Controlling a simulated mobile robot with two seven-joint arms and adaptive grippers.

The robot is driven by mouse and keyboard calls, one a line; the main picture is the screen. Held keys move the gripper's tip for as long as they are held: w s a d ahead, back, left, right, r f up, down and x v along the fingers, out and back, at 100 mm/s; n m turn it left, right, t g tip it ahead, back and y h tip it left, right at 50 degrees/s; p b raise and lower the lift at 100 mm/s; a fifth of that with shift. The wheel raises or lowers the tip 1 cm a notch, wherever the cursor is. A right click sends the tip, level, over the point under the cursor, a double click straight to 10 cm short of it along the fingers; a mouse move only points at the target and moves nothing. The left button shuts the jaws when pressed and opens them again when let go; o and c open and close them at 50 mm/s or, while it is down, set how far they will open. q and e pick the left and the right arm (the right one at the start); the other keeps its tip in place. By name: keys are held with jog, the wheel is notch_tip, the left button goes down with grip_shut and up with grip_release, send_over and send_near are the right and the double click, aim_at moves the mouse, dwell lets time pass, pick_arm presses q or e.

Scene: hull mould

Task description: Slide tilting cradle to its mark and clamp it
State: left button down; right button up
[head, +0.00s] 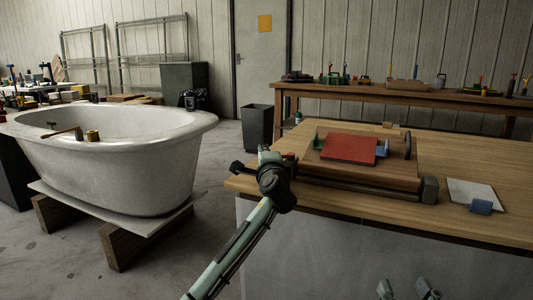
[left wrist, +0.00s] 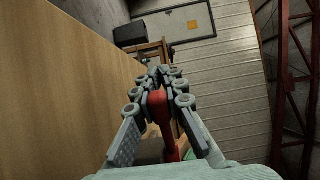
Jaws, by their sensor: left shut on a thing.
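The tilting cradle appears to be the wooden board (head: 398,165) with a red pad (head: 348,149) on top, near the left end of the bench. It has green and blue pieces beside the pad and a dark upright handle (head: 408,145) at its right. My left gripper (head: 284,157) is at the bench's left edge, beside the cradle. In the left wrist view its fingers (left wrist: 160,80) are closed around a red handle (left wrist: 161,112); what it belongs to is mostly hidden. My right gripper (head: 408,290) shows at the bottom edge, fingers apart and empty. I cannot make out the mark.
A dark rail with a grey end block (head: 430,190) lies along the cradle's front. A white sheet (head: 472,192) and a blue block (head: 480,207) lie to the right. The bench's front right is bare. A white tub (head: 110,165) stands at left; a bin (head: 257,127) stands behind.

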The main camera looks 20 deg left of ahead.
pick_arm(q)
jog(key=s+n+g+y, duration=0.2)
jog(key=y, duration=0.1)
jog(key=s+n+g+y, duration=0.1)
jog(key=n+y, duration=0.1)
jog(key=shift+d+f+g+b, duration=0.1)
jog(key=shift+d+g+b, duration=0.2)
jog(key=shift+g+b, duration=0.1)
jog(key=shift+s+d+n+g+y, duration=0.1)
jog(key=shift+s+n+g+y, duration=0.25)
jog(key=shift+n+g+y, duration=0.35)
jog(key=shift+s+d+n+g+y, duration=0.1)
jog(key=shift+s+n+g+y, duration=0.2)
jog(key=shift+n+g+y, duration=0.4)
pick_arm(e)
jog(key=shift+s+a+r+t+y, duration=0.1)
jog(key=shift+s+r+t+y, duration=0.15)
jog(key=shift+r+t, duration=0.4)
jog(key=shift+s+a+r+t+y, duration=0.1)
jog(key=shift+s+r+t+y, duration=0.15)
jog(key=shift+r, duration=0.7)
jog(key=shift+s+a+r+t+y, duration=0.1)
jog(key=shift+s+r+t, duration=0.25)
jog(key=shift+r, duration=0.45)
